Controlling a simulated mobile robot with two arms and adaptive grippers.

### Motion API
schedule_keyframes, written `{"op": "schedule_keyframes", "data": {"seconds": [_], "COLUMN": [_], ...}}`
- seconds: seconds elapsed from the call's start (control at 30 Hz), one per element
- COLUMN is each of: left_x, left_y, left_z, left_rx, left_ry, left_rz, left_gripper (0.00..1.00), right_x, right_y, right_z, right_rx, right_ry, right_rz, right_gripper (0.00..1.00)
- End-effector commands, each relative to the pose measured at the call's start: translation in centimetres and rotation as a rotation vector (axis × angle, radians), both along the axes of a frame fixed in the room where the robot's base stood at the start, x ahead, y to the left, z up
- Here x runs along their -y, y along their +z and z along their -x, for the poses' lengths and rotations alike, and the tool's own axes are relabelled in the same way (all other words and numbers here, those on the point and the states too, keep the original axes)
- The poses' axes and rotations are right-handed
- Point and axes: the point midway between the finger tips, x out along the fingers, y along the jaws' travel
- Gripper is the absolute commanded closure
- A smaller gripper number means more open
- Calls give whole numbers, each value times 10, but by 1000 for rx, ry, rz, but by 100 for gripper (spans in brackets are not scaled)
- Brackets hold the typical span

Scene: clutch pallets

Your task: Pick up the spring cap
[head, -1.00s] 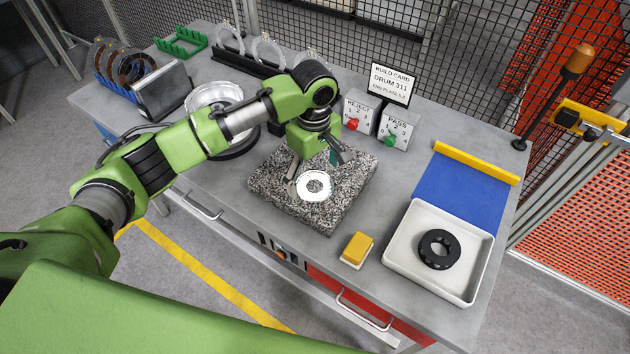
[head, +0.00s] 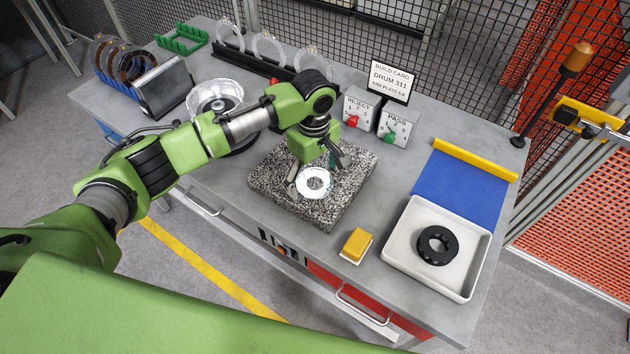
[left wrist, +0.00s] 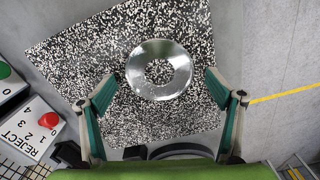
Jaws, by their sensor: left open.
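A shiny silver ring with a central hole, which looks like the spring cap (head: 314,183), lies flat on a speckled granite block (head: 345,200). It also shows in the left wrist view (left wrist: 133,71). My left gripper (head: 318,173) is open above the ring, pointing down. In the left wrist view its two fingers (left wrist: 162,92) stand apart on either side of the ring's near edge, with nothing between them. I cannot tell how high the tips are above the block. My right gripper is not in view.
A white tray (head: 395,255) with a black ring (head: 437,246) stands right. A yellow-topped block (head: 356,244) lies near the front edge. REJECT (head: 357,108) and PASS (head: 397,127) boxes stand behind the granite. A silver bowl-like part (head: 207,92) sits left, partly behind my arm.

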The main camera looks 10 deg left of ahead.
Motion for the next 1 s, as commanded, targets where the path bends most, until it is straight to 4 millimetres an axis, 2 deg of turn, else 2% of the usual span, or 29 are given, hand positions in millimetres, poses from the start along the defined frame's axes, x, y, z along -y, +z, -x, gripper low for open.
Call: {"op": "schedule_keyframes", "data": {"seconds": [0.57, 0.73, 1.0], "left_x": [0, 0, 0], "left_y": [-2, -2, -2], "left_z": [0, 0, 0], "left_rx": [1, 0, 0], "left_ry": [0, 0, 0], "left_rz": [1, 0, 0], "left_gripper": [16, 59, 63], "right_x": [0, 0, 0], "right_y": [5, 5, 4], "right_z": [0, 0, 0], "right_rx": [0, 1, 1], "right_ry": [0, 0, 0], "right_rz": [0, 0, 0], "right_gripper": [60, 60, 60]}}
